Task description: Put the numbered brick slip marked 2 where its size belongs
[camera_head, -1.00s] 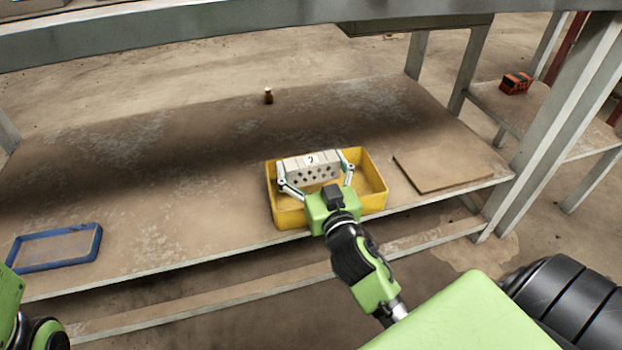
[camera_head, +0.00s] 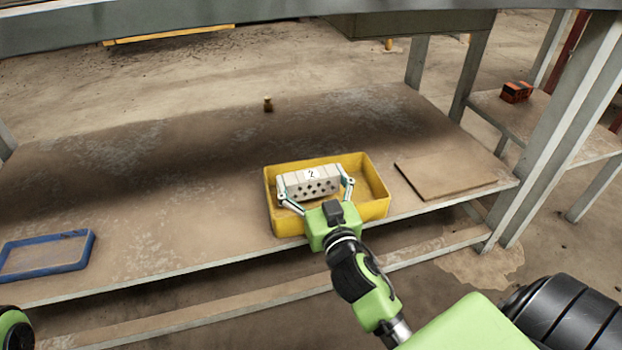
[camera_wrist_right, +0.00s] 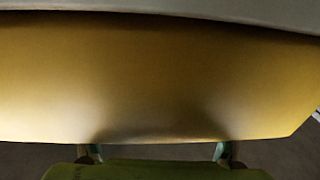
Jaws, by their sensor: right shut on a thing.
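The brick slip marked 2 (camera_head: 309,184) is a pale grey hollow block with rows of dark holes and a white number label. My right gripper (camera_head: 315,187) is shut on it, with a finger at each end. The slip is within the outline of the yellow bin (camera_head: 376,206), toward its left side. I cannot tell whether it touches the bin floor. In the right wrist view a yellow surface (camera_wrist_right: 150,75) fills most of the picture, and the gripper's fingers (camera_wrist_right: 157,152) show only in part at the bottom. My left gripper is out of view.
A blue shallow tray (camera_head: 47,268) lies at the table's left front. A flat brown board (camera_head: 447,174) lies right of the bin. A small brass-coloured weight (camera_head: 268,104) stands at the back. An orange brick (camera_head: 516,92) sits on a side table. The table's middle left is clear.

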